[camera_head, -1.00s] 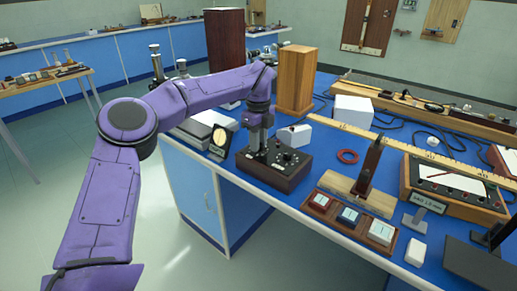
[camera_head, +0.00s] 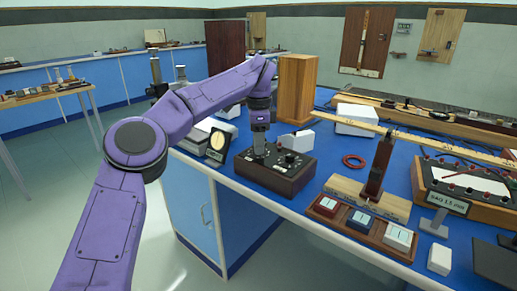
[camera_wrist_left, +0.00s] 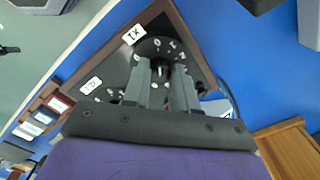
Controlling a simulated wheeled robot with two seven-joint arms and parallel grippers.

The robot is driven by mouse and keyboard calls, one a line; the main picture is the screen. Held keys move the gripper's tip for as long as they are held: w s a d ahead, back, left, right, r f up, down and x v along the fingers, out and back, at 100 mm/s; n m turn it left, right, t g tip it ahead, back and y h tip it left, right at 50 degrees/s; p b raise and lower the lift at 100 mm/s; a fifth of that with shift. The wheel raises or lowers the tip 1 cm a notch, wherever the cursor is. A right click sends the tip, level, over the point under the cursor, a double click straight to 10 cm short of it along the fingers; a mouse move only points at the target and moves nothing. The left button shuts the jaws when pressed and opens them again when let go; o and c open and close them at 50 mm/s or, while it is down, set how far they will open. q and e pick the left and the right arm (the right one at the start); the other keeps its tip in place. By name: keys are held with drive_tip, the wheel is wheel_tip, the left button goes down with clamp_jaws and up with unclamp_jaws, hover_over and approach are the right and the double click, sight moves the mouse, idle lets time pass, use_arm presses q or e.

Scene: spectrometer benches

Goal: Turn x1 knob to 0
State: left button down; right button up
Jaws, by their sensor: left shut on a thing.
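A dark wooden box with a black top panel (camera_head: 290,162) stands on the blue bench and carries several small knobs. In the left wrist view, the label marked X1 (camera_wrist_left: 132,35) sits beside a round dial with white numerals around it. The black x1 knob (camera_wrist_left: 160,69) is at the dial's centre. My left gripper (camera_head: 260,153) points down over the box's left part. In the wrist view, its two fingers (camera_wrist_left: 161,74) are shut around the x1 knob. The fingers hide part of the dial, and I cannot read the setting. My right gripper is not in view.
A tall wooden block (camera_head: 297,90) stands behind the box, with a white block (camera_head: 302,140) nearer. A round-faced meter (camera_head: 217,142) stands left of it. A tray with coloured blocks (camera_head: 362,228) and a wooden stand (camera_head: 367,199) lie to the right.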

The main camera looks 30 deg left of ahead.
use_arm(q)
drive_tip(key=shift+n, duration=0.5)
drive_tip(key=c, duration=0.9)
unclamp_jaws()
drive_tip(key=shift+r, duration=0.1)
wheel_tip(320, 180, up, 10)
drive_tip(key=p, duration=0.4)
drive_tip(key=shift+r+p, duration=0.25)
drive_tip(key=shift+p, duration=0.15)
drive_tip(key=shift+r, duration=0.1)
